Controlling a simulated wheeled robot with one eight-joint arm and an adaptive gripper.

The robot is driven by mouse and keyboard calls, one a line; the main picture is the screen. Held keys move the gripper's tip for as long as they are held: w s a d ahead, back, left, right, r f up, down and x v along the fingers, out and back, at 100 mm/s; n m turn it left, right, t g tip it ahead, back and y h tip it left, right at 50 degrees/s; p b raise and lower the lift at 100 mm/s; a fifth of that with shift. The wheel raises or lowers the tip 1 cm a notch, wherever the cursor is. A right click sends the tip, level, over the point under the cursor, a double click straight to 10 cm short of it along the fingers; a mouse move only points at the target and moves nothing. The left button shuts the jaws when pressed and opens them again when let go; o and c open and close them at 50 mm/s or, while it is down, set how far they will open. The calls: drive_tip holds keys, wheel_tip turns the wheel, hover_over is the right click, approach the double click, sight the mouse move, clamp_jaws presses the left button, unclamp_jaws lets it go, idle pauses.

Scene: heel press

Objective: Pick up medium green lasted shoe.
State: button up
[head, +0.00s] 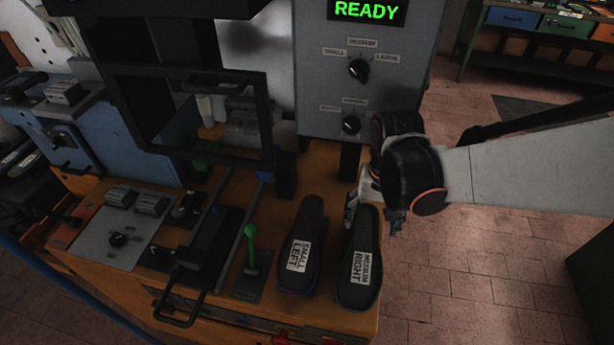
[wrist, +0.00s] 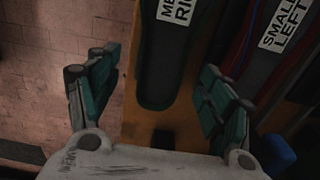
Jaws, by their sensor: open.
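The medium right shoe (head: 360,265) lies sole up on the orange bench, with a white label and a dark green edge. In the wrist view its rounded end (wrist: 160,85) points toward my gripper. My gripper (head: 373,208) is at the far end of this shoe in the head view. In the wrist view my open gripper (wrist: 158,85) has one finger on either side of the shoe's line, with nothing held. Whether the fingers touch the shoe cannot be told. The arm hides part of the gripper in the head view.
The small left shoe (head: 302,250) lies close beside it on the left. A green-knobbed lever (head: 251,245) stands further left. The grey control box (head: 365,80) reading READY rises behind. The orange bench (wrist: 130,115) ends beside the medium shoe, with open floor beyond.

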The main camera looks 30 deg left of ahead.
sight(363, 238)
drive_tip(key=f+b, duration=0.1)
drive_tip(key=f, duration=0.2)
drive_tip(key=f+b, duration=0.1)
drive_tip(key=shift+s+a+f+b, duration=0.2)
drive_tip(key=shift+s+f+b, duration=0.1)
drive_tip(key=shift+s+f, duration=0.1)
drive_tip(key=f+b, duration=0.2)
drive_tip(key=f, duration=0.2)
drive_tip(key=shift+s+a+b, duration=0.1)
drive_tip(key=shift+s+b, duration=0.2)
drive_tip(key=shift+b, duration=0.1)
drive_tip(key=shift+w+f, duration=0.1)
drive_tip(key=shift+f, duration=0.35)
drive_tip(key=shift+w, duration=0.1)
drive_tip(key=c, duration=1.4)
drive_tip(key=shift+r, duration=0.1)
